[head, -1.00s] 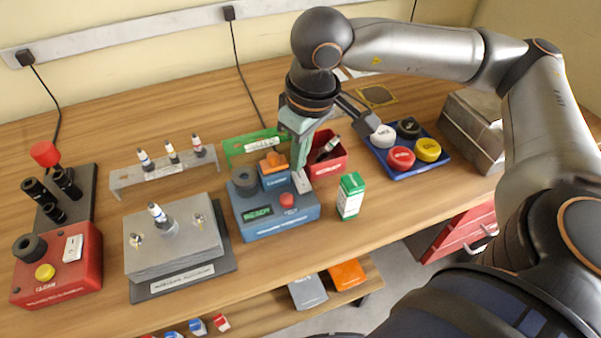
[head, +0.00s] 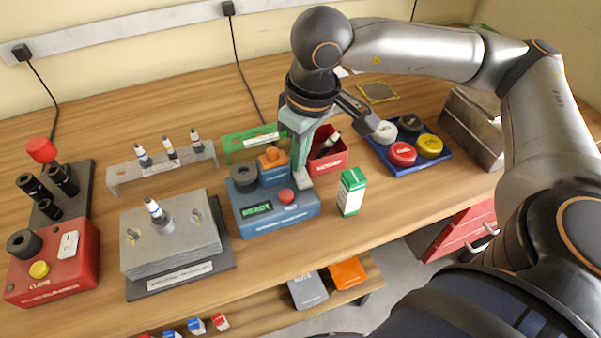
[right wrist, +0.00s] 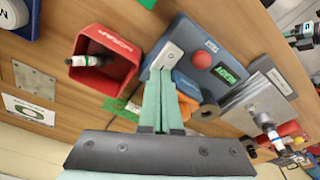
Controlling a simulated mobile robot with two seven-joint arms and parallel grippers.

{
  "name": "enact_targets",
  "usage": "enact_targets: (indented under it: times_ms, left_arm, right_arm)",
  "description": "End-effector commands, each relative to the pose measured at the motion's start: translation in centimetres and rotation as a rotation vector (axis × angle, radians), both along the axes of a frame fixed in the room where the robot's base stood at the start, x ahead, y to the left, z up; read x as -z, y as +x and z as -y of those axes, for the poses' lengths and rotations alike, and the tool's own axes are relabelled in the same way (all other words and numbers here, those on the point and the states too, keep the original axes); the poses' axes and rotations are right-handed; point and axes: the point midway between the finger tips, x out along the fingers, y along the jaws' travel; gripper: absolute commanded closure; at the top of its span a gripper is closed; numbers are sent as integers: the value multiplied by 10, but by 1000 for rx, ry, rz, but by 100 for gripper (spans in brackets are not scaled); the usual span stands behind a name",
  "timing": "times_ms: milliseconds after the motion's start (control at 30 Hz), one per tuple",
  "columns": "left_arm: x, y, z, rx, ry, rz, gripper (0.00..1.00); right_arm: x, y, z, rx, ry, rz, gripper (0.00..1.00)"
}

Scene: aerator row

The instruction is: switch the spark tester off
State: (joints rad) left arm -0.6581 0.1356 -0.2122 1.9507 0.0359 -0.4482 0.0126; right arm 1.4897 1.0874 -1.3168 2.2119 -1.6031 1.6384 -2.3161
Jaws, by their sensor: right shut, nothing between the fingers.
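The spark tester, seen as a blue box (head: 275,218) with a lit green READY display (head: 257,208) and a red button (head: 286,196), sits mid-table. It also shows in the right wrist view (right wrist: 215,50). A pale switch plate (right wrist: 167,56) is at its corner. My right gripper (head: 301,176) is shut and empty, pointing down, its green fingertips at the switch plate. In the right wrist view the fingertips (right wrist: 160,74) overlap the plate's near edge; I cannot tell whether they touch. The fingers partly hide the switch. My left gripper is not seen in the head view.
A red scrap bin (head: 327,160) stands just behind the gripper. A green-and-white box (head: 351,191) stands right of the tester. A blue tray (head: 398,170) of round caps lies further right. A grey block (head: 172,240) and a red CLEAN box (head: 52,265) are left.

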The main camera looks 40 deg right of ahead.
Motion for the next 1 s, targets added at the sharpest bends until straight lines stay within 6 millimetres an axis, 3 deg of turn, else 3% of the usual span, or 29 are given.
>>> enact_targets:
  times_ms: [533,1000]
  left_arm:
    - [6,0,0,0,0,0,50]
    - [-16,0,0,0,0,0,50]
  right_arm:
    - [5,0,0,0,0,-1,100]
    - [-33,0,0,0,1,1,100]
